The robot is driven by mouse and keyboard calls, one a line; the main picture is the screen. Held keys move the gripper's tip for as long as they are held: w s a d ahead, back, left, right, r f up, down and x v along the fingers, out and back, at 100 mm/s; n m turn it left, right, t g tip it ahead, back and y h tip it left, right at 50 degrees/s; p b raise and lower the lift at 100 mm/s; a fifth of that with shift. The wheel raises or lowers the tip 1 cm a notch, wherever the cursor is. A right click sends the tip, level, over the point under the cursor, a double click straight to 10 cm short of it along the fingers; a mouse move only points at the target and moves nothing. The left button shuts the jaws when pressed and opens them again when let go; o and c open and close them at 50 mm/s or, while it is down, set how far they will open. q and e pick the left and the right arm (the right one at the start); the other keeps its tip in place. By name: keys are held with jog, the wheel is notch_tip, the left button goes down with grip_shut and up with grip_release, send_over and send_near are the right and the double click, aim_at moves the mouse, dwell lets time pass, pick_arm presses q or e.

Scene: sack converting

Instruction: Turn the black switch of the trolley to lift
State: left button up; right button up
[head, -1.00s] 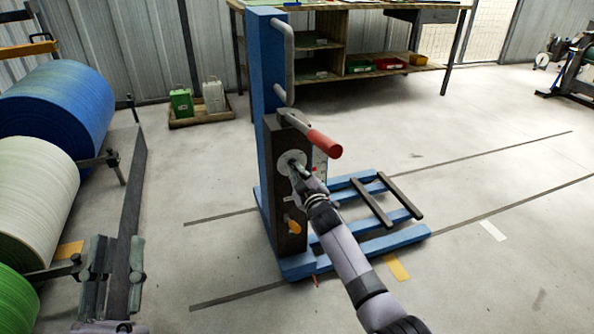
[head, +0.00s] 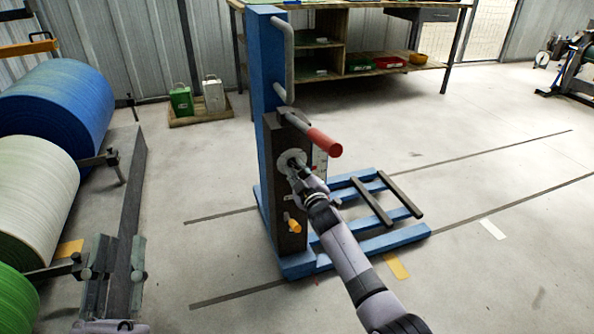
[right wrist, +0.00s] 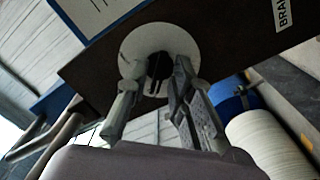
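The black switch (right wrist: 157,68) sits on a round pale plate (right wrist: 178,40) on the dark box of the blue trolley. The plate also shows in the head view (head: 290,160). My right gripper (right wrist: 157,78) has its fingertips on either side of the switch and appears shut on it. In the right wrist view the panel's edge is tilted relative to the gripper. In the head view the right gripper (head: 298,171) hides the switch. My left gripper (head: 116,262) is open and empty at the lower left, away from the trolley.
The trolley has a red handle (head: 324,142) just above the right gripper and a yellow knob (head: 294,226) below it. A workbench (head: 350,75) is behind.

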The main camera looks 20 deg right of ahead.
jog(key=shift+o, duration=0.4)
jog(key=shift+s, duration=0.15)
jog(key=shift+s, duration=0.3)
jog(key=s, duration=1.1)
jog(key=shift+d, duration=0.2)
